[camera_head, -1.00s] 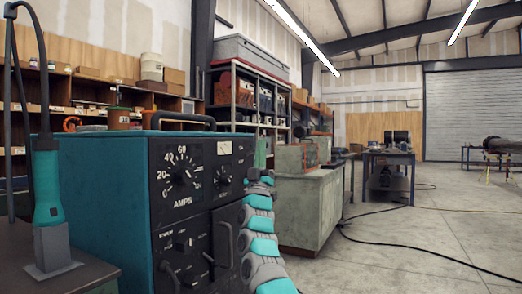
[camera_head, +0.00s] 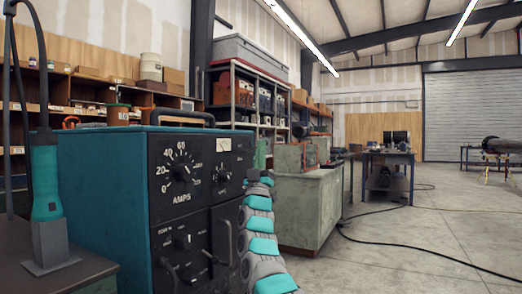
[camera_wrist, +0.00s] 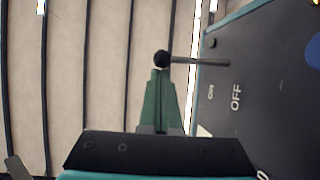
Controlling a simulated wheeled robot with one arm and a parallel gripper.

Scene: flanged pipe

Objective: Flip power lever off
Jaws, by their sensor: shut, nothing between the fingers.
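The power lever (camera_wrist: 195,61) shows in the wrist view as a thin metal rod with a black ball end (camera_wrist: 161,58). It sticks out sideways from a dark panel (camera_wrist: 275,95) marked ON and OFF. My gripper (camera_wrist: 160,73) has green fingers that are shut and empty, with their tips right by the ball; I cannot tell whether they touch it. In the head view the green fingers (camera_head: 260,152) show at the right edge of the teal welding machine (camera_head: 100,200). The lever cannot be made out in that view.
The machine's front carries an AMPS dial (camera_head: 181,174), knobs and handles. A teal torch (camera_head: 46,190) stands in a holder at the left. A grey-green cabinet (camera_head: 308,210) stands beyond my arm. The concrete floor (camera_head: 430,235) at the right is open, crossed by black cables.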

